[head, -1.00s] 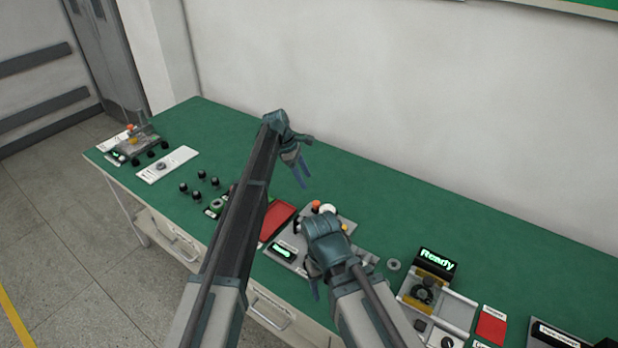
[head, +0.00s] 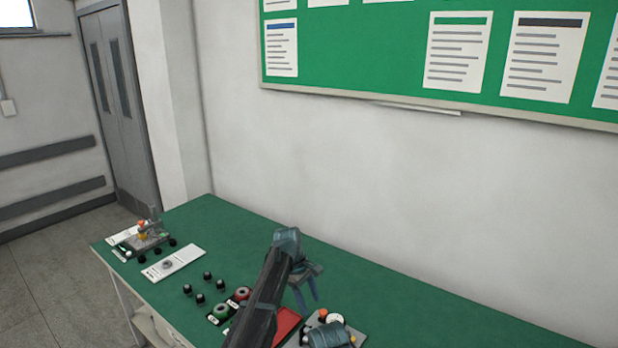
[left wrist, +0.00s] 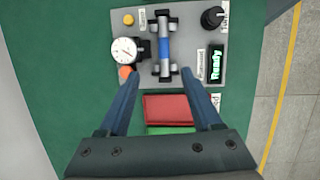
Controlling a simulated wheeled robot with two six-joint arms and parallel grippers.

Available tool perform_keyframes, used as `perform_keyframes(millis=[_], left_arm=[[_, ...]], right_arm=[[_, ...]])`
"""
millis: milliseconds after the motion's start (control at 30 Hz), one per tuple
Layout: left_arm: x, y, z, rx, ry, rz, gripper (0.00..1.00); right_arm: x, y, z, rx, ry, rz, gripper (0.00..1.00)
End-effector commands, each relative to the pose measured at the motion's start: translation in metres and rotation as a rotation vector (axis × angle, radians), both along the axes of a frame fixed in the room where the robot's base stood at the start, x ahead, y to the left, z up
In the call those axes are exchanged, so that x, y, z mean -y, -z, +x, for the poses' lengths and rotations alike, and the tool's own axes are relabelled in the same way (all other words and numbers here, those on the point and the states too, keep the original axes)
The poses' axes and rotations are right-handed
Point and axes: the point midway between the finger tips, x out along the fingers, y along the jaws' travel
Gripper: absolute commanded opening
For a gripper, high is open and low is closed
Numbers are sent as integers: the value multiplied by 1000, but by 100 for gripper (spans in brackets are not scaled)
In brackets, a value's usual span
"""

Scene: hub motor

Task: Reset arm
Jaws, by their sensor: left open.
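My left gripper (head: 304,297) hangs open and empty above the green bench, near a red tray (head: 287,326). In the left wrist view its two fingers (left wrist: 162,73) stand apart with nothing between them. Beyond them lies a grey test fixture (left wrist: 185,78) with a round dial gauge (left wrist: 124,50), a shaft with a blue middle (left wrist: 164,50), a black knob (left wrist: 212,17) and a display reading Ready (left wrist: 216,65). My right arm's wrist (head: 328,336) shows at the bottom edge of the head view, over the fixture. Its fingers are cut off.
The green bench (head: 400,307) is clear behind the arms along the wall. A green notice board (head: 370,50) hangs above.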

Motion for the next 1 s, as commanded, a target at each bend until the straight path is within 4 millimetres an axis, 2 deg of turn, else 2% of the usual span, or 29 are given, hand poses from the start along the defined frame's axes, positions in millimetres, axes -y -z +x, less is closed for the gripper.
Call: perform_keyframes(millis=[33,100,200,300,400,500,600,1000], left_arm=[[-2,3,-59,32,128,29,66],[-7,6,-112,77,327,70,66],[-18,9,-181,125,606,126,66],[-32,11,-237,152,857,173,66],[-44,11,-279,164,1058,209,66],[-54,11,-305,166,1198,232,66],[-59,11,-317,167,1276,244,66],[-60,11,-318,165,1306,247,66]], right_arm=[[0,1,0,0,0,0,69],[0,1,0,0,0,0,69],[0,2,0,0,0,0,69],[0,3,0,0,0,0,69],[0,3,0,0,0,0,69],[0,3,0,0,0,0,69],[0,3,0,0,0,0,69],[0,3,0,0,0,0,69]])
